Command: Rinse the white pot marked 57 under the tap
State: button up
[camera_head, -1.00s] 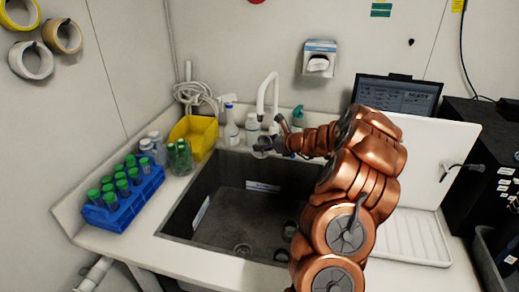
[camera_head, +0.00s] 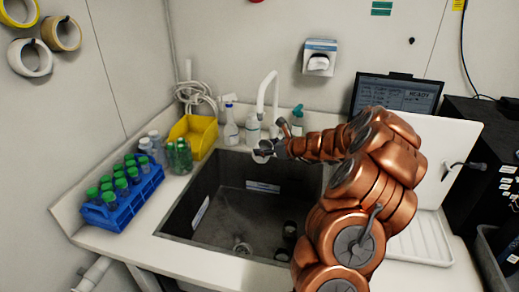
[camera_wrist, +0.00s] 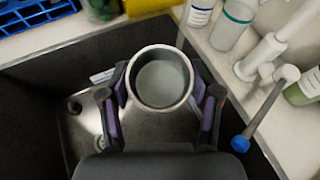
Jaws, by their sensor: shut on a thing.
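My gripper (camera_wrist: 160,110) is shut on a round pot (camera_wrist: 161,50) with a pale metallic rim. In the wrist view the pot sits between the two fingers, open end facing the camera, with a smooth grey-white inside; I cannot tell whether that is liquid or the bottom. No number shows on it. In the head view the pot (camera_head: 262,152) is held over the back of the dark sink (camera_head: 205,190). The white tap (camera_head: 268,88) stands just behind it. In the wrist view the tap (camera_wrist: 262,55) is right of the pot, its blue-ended arm apart from it.
Several dark round items lie in the sink near its drain. A blue rack (camera_head: 116,214) of green-capped tubes and a yellow bin (camera_head: 196,134) stand left. Bottles (camera_head: 231,128) line the back edge. A white drainboard (camera_head: 425,240) and a laptop (camera_head: 397,93) are right.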

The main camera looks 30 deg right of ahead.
jog(key=shift+s+a+r+b, duration=0.1)
jog(key=shift+s+a+b, duration=0.2)
jog(key=shift+s, duration=0.85)
jog(key=shift+s+a+b, duration=0.1)
jog(key=shift+s+a, duration=0.25)
jog(key=shift+s, duration=0.8)
jog(key=s+a+r+p, duration=0.1)
jog(key=s+r+p, duration=0.1)
jog(key=s+r, duration=0.2)
jog(key=shift+s+a+p, duration=0.25)
jog(key=shift+s+p, duration=0.15)
dwell(0.6)
